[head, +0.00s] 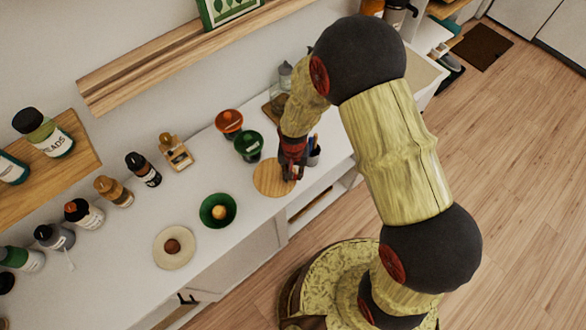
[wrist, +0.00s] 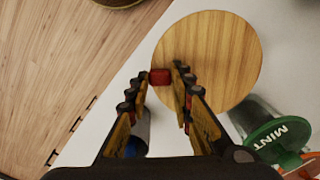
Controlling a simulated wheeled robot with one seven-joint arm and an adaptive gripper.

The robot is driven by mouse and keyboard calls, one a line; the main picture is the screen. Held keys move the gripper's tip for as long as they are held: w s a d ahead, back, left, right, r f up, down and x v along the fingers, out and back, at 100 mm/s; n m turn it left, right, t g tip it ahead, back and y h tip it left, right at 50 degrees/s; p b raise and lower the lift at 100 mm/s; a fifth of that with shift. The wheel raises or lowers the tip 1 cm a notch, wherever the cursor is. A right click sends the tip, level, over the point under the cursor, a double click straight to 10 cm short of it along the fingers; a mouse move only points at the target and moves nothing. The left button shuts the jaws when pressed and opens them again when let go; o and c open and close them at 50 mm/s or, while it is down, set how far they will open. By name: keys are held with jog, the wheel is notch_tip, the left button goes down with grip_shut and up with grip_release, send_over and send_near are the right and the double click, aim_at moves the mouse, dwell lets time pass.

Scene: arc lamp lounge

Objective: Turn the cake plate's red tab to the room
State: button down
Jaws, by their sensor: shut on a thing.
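The cake plate (head: 266,179) is a round wooden disc lying flat on the white counter, near its front edge. In the wrist view the plate (wrist: 222,50) fills the upper middle. Its red tab (wrist: 160,76) sticks out at the plate's lower left rim, on the side near the wood floor. My gripper (wrist: 160,78) is shut on the tab, one finger on each side. In the head view my gripper (head: 291,172) is at the plate's right side and hides the tab.
A dark pen cup (head: 313,156) is just right of my gripper. A green bowl (head: 217,210) and several bottles are to the left.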

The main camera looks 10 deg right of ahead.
aim_at(287, 189)
jog(key=s+m, duration=0.1)
jog(key=m, duration=0.1)
jog(key=s+a+m, duration=0.1)
jog(key=s+m, duration=0.1)
jog(key=m, duration=0.1)
jog(key=shift+a, duration=0.2)
jog(key=shift+s+a+m, duration=0.25)
jog(key=shift+a+m, duration=0.1)
jog(key=shift+m, duration=0.5)
jog(key=shift+s+a+m, duration=0.25)
jog(key=shift+a+m, duration=0.05)
jog(key=shift+m, duration=0.55)
jog(key=c, duration=1.6)
grip_release()
jog(key=shift+o, duration=0.2)
notch_tip(287, 189, up, 12)
